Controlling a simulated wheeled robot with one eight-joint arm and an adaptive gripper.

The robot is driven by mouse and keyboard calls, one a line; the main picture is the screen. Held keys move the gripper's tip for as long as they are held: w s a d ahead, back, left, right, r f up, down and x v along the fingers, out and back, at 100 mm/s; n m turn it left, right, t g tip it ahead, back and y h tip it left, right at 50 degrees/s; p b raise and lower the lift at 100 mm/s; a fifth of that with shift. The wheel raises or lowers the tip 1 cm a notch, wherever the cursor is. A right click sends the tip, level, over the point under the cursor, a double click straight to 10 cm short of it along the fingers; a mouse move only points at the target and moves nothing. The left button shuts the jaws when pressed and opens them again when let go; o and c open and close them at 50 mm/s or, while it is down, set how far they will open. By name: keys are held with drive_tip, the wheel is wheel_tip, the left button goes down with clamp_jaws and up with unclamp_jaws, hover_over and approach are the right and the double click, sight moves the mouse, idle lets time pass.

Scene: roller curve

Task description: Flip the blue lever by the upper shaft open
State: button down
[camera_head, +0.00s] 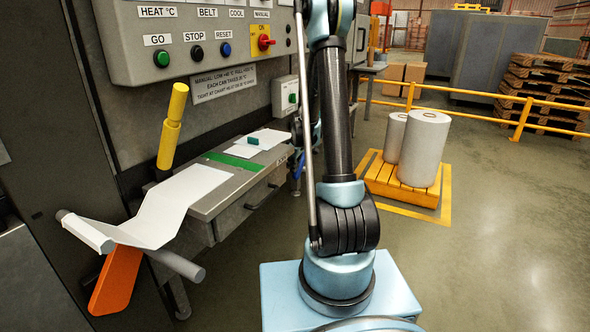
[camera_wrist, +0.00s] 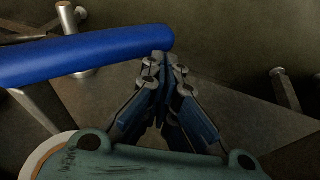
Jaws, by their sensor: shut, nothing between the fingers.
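The blue lever (camera_wrist: 85,55) shows in the wrist view as a long rounded bar. It runs from the left edge to a rounded end near the top middle. A grey metal shaft end (camera_wrist: 82,70) stands out beside it. My gripper (camera_wrist: 163,60) is shut and empty, with its fingertips at the lever's rounded end. They overlap that end in the picture; I cannot tell whether they touch it. In the head view the gripper and the lever are mostly hidden behind my arm.
A control panel (camera_head: 215,72) with buttons is on the left, above a grey bench (camera_head: 228,192). A yellow handle (camera_head: 172,125) and an orange lever (camera_head: 117,280) stand near it. White rolls (camera_head: 425,150) sit on a yellow pallet (camera_head: 385,180) at right.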

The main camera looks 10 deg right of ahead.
drive_tip(key=shift+s+a+v, duration=0.55)
drive_tip(key=shift+a+v, duration=0.1)
drive_tip(key=shift+v, duration=5.65)
drive_tip(key=shift+w+d+x, duration=0.15)
drive_tip(key=shift+d+x, duration=0.05)
drive_tip(key=shift+x, duration=1.8)
drive_tip(key=shift+w+d+x, duration=0.15)
drive_tip(key=shift+d+x, duration=0.05)
drive_tip(key=shift+x, duration=1.8)
drive_tip(key=shift+w+d+x, duration=0.15)
drive_tip(key=shift+d+x, duration=0.05)
drive_tip(key=shift+x, duration=1.85)
drive_tip(key=shift+w+d+f, duration=0.35)
drive_tip(key=shift+w+f, duration=0.2)
drive_tip(key=shift+f, duration=0.1)
drive_tip(key=shift+w+d+f, duration=0.1)
drive_tip(key=shift+w+f, duration=0.05)
drive_tip(key=shift+f, duration=0.2)
